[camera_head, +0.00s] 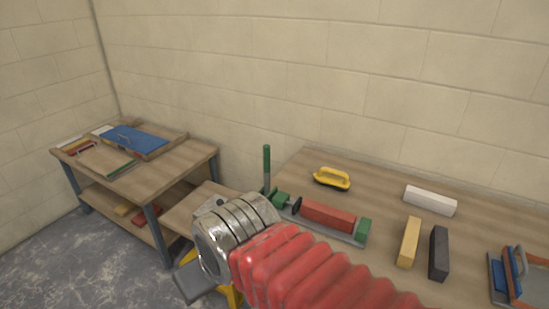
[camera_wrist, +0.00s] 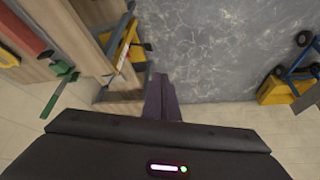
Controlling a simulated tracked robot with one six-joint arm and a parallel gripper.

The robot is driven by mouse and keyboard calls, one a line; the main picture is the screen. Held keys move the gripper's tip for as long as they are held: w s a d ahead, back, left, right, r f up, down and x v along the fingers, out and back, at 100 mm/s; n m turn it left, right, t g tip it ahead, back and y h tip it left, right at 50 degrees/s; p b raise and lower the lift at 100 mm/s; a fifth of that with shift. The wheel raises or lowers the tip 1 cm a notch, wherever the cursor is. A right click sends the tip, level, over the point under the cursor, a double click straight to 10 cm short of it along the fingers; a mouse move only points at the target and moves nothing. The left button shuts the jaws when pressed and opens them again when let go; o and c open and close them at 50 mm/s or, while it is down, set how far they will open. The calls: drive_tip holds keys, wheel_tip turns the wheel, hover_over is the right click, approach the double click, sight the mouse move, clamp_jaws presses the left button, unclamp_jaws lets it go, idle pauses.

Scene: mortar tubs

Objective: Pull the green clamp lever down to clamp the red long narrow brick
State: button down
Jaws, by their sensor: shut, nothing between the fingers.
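The green clamp lever (camera_head: 267,168) stands upright at the left end of the clamp on the right-hand bench. The red long narrow brick (camera_head: 327,216) lies on the clamp's grey rail (camera_head: 345,238), between a black pad (camera_head: 296,206) and a green end block (camera_head: 362,230). In the wrist view the lever (camera_wrist: 55,95) is at the left, with part of the brick (camera_wrist: 22,30) above it. My gripper (camera_wrist: 159,82) is shut and empty, to the right of the lever and apart from it. In the head view my arm hides the gripper's fingers.
On the bench lie a yellow-handled tool (camera_head: 332,178), a white brick (camera_head: 430,200), a yellow brick (camera_head: 409,242), a black brick (camera_head: 438,253) and a blue-handled tool (camera_head: 512,272). A second bench (camera_head: 165,176) stands at the left.

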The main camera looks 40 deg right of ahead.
drive_tip(key=shift+w, duration=0.1)
drive_tip(key=w+d+r+m+t+h, duration=0.1)
drive_tip(key=w+d+m+t+h, duration=0.35)
drive_tip(key=w+d, duration=0.85)
drive_tip(key=w+d+r+m+t+h, duration=0.1)
drive_tip(key=w+d+m, duration=0.6)
drive_tip(key=w+d, duration=0.5)
drive_tip(key=s+d+f+m+t+y, duration=0.1)
drive_tip(key=d+f+m+t, duration=0.2)
drive_tip(key=d, duration=0.7)
drive_tip(key=s+d+f+m+t+y, duration=0.1)
drive_tip(key=d+f+m+t, duration=0.2)
drive_tip(key=d, duration=0.8)
wheel_tip(320, 180, down, 3)
drive_tip(key=m, duration=0.2)
drive_tip(key=shift+s+m, duration=0.35)
drive_tip(key=shift+w+f+t, duration=0.1)
drive_tip(key=shift+t, duration=0.15)
hover_over(267, 171)
drive_tip(key=s+d, duration=0.2)
drive_tip(key=d, duration=0.1)
drive_tip(key=shift+w, duration=0.1)
